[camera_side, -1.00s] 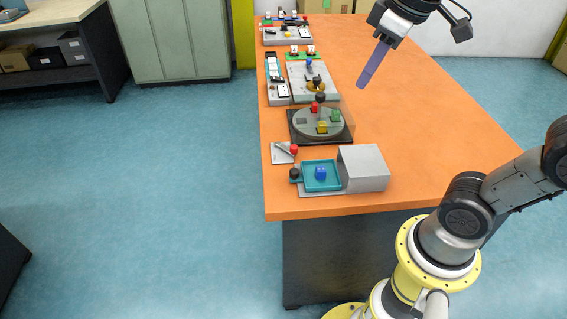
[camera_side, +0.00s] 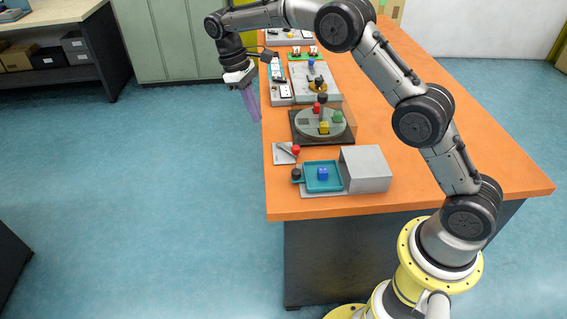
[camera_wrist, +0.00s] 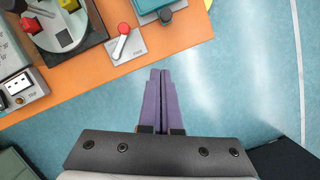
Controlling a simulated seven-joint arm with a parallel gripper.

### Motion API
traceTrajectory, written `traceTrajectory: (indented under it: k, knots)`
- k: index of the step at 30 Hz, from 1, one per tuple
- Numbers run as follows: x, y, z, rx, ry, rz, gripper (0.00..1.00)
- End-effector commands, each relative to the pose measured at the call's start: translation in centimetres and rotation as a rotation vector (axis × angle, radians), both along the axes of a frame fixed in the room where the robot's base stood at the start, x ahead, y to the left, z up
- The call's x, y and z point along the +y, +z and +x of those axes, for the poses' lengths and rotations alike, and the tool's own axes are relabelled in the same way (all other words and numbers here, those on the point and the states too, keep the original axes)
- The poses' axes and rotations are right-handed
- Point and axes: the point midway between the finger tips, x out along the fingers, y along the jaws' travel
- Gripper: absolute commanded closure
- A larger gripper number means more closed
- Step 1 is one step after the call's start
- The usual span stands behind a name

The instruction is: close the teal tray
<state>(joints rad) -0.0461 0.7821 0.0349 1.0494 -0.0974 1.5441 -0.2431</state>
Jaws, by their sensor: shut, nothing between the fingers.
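A dark round knob (camera_side: 296,174) stands at the tray's left end. In the wrist view part of the teal tray (camera_wrist: 146,5) shows at the top edge, with its dark knob (camera_wrist: 166,15). My gripper (camera_side: 256,120) is shut and empty, its purple fingers pointing down beyond the table's left edge, up and left of the tray. In the wrist view the fingertips (camera_wrist: 160,72) are together, below the tray's knob.
A lever with a red knob (camera_side: 296,149) on a small grey plate stands behind the tray; it also shows in the wrist view (camera_wrist: 123,28). A round turntable (camera_side: 307,125) with coloured blocks is behind that. Other panels line the table's left side. The table's right side is clear.

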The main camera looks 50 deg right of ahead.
Motion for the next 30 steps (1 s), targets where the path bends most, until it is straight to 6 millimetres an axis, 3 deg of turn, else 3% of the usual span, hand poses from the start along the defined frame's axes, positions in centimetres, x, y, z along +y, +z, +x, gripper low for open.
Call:
traceTrajectory:
  k: [1, 5, 14, 26, 30]
  knots:
    - [0.1, -1.9, 0.2, 0.028, 0.001, -0.002, 1.00]
    - [0.2, -4.8, -0.1, 0.084, 0.004, -0.004, 1.00]
    - [0.0, -7.8, -1.2, 0.106, 0.005, -0.005, 1.00]
    - [-0.9, -15.1, -4.0, 0.106, 0.005, -0.004, 1.00]
    - [-1.5, -14.8, -5.6, 0.099, 0.004, -0.006, 1.00]
